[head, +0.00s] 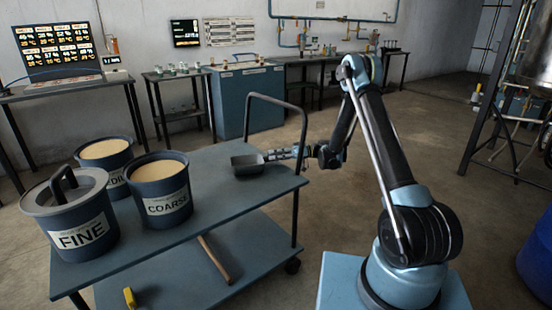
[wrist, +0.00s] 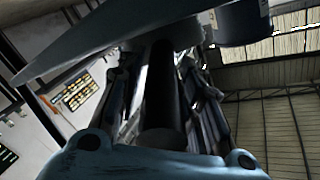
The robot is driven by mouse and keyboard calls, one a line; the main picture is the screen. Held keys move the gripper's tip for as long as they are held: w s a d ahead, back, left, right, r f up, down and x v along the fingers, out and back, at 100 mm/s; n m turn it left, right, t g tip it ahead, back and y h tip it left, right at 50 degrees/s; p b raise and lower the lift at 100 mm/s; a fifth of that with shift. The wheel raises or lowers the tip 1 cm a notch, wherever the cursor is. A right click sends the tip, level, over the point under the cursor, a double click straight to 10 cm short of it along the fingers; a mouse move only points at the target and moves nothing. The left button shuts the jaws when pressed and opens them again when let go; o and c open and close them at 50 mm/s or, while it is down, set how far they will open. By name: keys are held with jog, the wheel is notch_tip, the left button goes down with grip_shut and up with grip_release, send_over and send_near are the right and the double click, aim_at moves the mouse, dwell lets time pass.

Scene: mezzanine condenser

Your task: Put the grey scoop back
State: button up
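The grey scoop (head: 247,165) is at the right end of the cart's top, its open pan turned left. I cannot tell whether it rests on the top or is just above it. My gripper (head: 279,154) is at the scoop's right side, on its handle end. In the wrist view the dark handle (wrist: 164,95) runs between the two fingers of my gripper (wrist: 163,72). Whether the fingers press on it is too dark to tell. Its far end is hidden under a grey shape.
The cart top (head: 215,205) carries a lidded FINE bucket (head: 80,238), an open COARSE bucket (head: 165,208) and a third open bucket (head: 117,185) of sand-coloured material. The cart's push rail (head: 303,125) rises beside my gripper. A hammer-like tool (head: 214,258) lies on the lower shelf.

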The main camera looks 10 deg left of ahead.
dwell(0.3)
jog(key=v, duration=1.2)
jog(key=shift+f, duration=0.1)
